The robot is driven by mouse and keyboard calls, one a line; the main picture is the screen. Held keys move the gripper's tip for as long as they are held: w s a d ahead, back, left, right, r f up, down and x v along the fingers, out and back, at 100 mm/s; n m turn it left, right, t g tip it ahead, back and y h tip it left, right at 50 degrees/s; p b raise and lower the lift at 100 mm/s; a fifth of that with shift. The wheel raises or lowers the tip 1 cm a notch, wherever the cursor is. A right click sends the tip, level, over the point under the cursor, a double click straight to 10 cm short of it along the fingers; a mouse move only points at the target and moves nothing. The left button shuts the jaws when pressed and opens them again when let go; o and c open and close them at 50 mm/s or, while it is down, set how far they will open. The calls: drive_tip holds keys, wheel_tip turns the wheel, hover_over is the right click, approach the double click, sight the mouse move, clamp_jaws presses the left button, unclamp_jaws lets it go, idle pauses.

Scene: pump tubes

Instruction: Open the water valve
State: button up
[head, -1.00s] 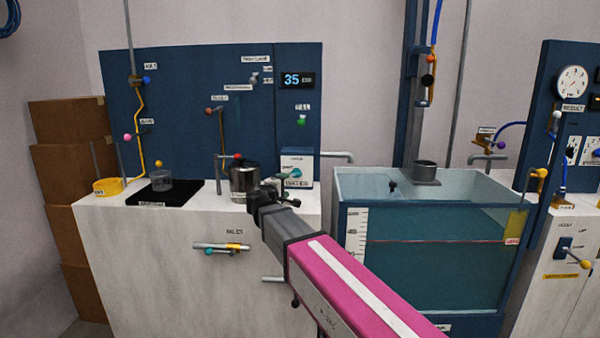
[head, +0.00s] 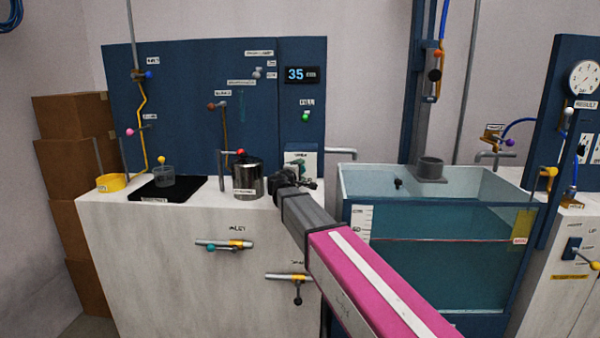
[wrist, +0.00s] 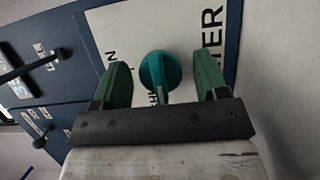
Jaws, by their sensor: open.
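The water valve is a round teal knob (wrist: 158,72) with a pale pointer mark, on a white panel (wrist: 180,22) whose partly visible label ends in "TER". In the wrist view it sits between the two green fingers of my gripper (wrist: 163,68). The fingers are apart, with a gap on each side of the knob. In the head view my gripper (head: 303,181) is in front of the white box (head: 308,155) at the right of the blue panel. It hides most of the knob there.
A metal pot (head: 248,180) stands close left of my gripper on the white counter (head: 150,240). A water tank (head: 440,260) is to the right. Inlet (head: 225,244) and drain (head: 290,277) handles stick out of the counter front.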

drive_tip(key=shift+w+d, duration=0.1)
drive_tip(key=shift+w, duration=0.05)
drive_tip(key=c, duration=0.9)
drive_tip(key=shift+o, duration=0.2)
